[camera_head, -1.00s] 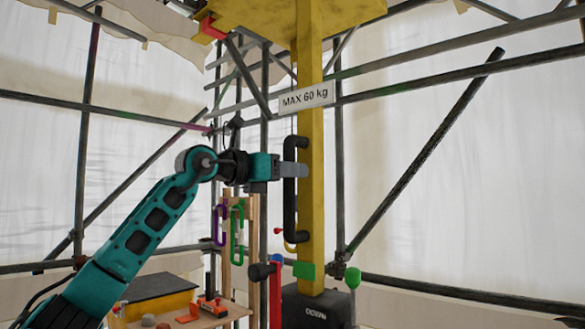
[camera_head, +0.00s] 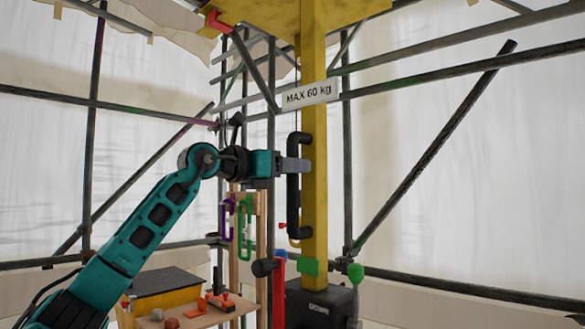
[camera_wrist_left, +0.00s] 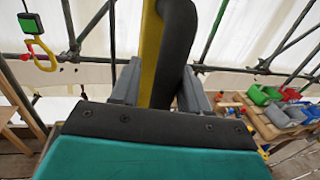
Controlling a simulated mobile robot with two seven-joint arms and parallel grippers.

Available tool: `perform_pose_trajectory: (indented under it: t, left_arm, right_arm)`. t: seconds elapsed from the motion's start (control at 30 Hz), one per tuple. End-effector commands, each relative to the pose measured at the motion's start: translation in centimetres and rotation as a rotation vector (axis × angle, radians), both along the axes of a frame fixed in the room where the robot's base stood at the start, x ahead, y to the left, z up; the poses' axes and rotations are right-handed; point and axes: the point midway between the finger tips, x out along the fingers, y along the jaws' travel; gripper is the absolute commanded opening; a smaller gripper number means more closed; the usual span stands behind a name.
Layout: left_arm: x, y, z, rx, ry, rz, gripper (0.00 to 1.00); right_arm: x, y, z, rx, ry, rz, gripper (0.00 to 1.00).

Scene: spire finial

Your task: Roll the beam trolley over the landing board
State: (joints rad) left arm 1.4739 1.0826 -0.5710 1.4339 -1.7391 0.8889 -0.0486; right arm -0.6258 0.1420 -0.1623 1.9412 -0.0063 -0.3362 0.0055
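A yellow post (camera_head: 314,165) stands upright on a dark base (camera_head: 318,303), with a long black handle (camera_head: 294,195) along its left side. My left gripper (camera_head: 300,165) reaches in from the left, at the handle's upper half. In the left wrist view, the fingers (camera_wrist_left: 160,90) lie on both sides of the handle (camera_wrist_left: 176,45) and appear closed on it. A yellow overhead structure (camera_head: 285,14) is at the top, cut off by the frame. I cannot pick out the beam trolley or landing board for certain. My right gripper is not in view.
A "MAX 60 kg" sign (camera_head: 310,93) is by the post. Purple (camera_head: 226,218) and green (camera_head: 245,227) carabiners hang on a wooden rack. A workbench (camera_head: 205,313) with small tools is lower left. Red (camera_head: 279,285) and green-knobbed (camera_head: 356,273) levers flank the base. Scaffold tubes surround everything.

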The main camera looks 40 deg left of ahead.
Motion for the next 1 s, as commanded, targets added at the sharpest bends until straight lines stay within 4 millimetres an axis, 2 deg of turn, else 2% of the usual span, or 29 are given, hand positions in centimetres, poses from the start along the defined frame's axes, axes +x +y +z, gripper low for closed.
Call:
perform_pose_trajectory:
  t: [0.37, 0.47, 0.8, 1.0]
  left_arm:
    - [-0.5, 0.1, -0.2, 0.002, 0.002, -0.002, 0.5]
    - [-1.8, 0.5, -0.3, 0.002, 0.0, -0.001, 0.5]
    - [-8.9, 2.6, -0.3, 0.002, 0.0, 0.003, 0.5]
    - [-11.6, 3.3, -0.2, 0.001, 0.001, 0.001, 0.5]
  right_arm:
    - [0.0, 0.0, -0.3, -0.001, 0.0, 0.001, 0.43]
    - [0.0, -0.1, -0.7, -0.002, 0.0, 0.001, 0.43]
    - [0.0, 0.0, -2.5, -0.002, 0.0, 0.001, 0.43]
    - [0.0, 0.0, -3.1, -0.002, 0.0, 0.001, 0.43]
